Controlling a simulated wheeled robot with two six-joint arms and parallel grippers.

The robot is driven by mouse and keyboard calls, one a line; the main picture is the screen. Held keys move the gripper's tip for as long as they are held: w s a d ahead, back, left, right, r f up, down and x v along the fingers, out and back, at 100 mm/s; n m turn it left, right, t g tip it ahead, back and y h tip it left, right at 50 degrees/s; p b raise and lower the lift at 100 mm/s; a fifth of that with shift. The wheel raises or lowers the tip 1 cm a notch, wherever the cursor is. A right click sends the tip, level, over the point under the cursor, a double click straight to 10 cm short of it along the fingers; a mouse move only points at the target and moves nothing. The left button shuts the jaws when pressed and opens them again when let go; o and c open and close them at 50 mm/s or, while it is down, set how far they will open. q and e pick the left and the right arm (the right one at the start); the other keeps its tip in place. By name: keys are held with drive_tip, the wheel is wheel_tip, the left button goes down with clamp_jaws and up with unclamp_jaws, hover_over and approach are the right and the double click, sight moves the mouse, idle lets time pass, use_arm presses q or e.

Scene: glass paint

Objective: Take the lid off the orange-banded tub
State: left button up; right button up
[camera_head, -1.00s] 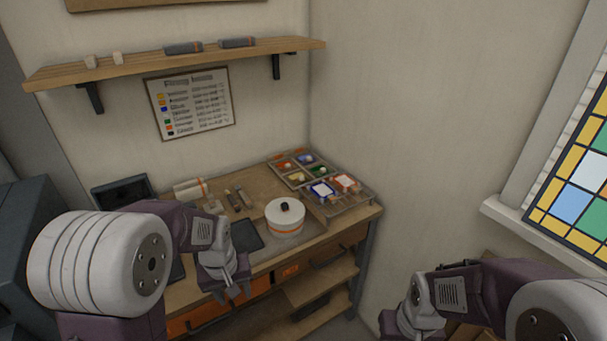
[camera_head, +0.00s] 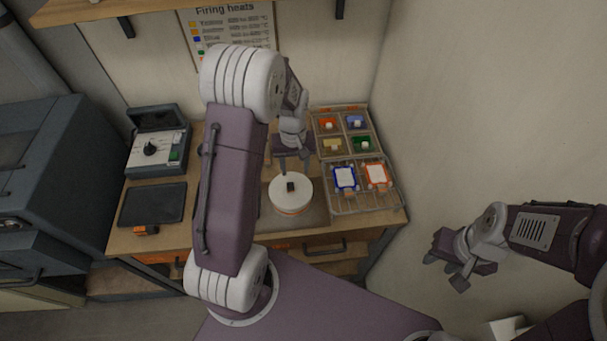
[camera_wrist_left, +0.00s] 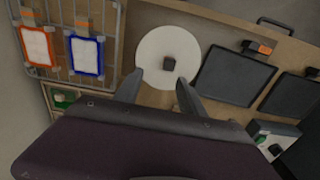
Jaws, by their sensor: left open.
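The orange-banded tub (camera_head: 291,211) is white and stands upright on the workbench, with an orange band low on its side. Its round white lid (camera_head: 278,195) is on top and has a dark square knob (camera_head: 291,187). My left gripper (camera_head: 294,172) is open and empty, just behind the knob in the head view. In the left wrist view the lid (camera_wrist_left: 152,50) and knob (camera_wrist_left: 169,63) lie just beyond the open fingertips (camera_wrist_left: 158,82). My right gripper (camera_head: 449,275) hangs in the air at the right, away from the bench, and its fingers look apart.
A dark tray (camera_head: 152,204) and a control box (camera_head: 157,156) are at the left of the workbench (camera_head: 185,233). A large grey kiln-like unit (camera_head: 45,165) stands further left.

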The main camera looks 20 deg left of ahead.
use_arm(q)
drive_tip(key=s+a+r, duration=0.2)
drive_tip(key=p, duration=0.2)
hover_over(290, 185)
drive_tip(key=f, duration=0.4)
drive_tip(key=shift+w+d+f, duration=0.15)
drive_tip(key=shift+d+f, duration=0.15)
drive_tip(key=shift+a+f, duration=0.1)
drive_tip(key=shift+s+a+f+p, duration=0.1)
drive_tip(key=shift+s+f+p, duration=0.1)
drive_tip(key=shift+p, duration=0.1)
wheel_tip(290, 185, down, 4)
drive_tip(key=shift+s+r+p, duration=0.1)
drive_tip(key=shift+p, duration=0.75)
drive_tip(key=shift+w+f, duration=0.3)
drive_tip(key=shift+f, duration=0.2)
drive_tip(key=shift+s+r, duration=0.1)
drive_tip(key=shift+s, duration=0.1)
drive_tip(key=c, duration=0.7)
clamp_jaws()
use_arm(e)
drive_tip(key=r, duration=0.1)
drive_tip(key=s+r, duration=0.1)
drive_tip(key=r, duration=0.3)
drive_tip(key=shift+s+a+r, duration=0.15)
drive_tip(key=shift+a, duration=0.2)
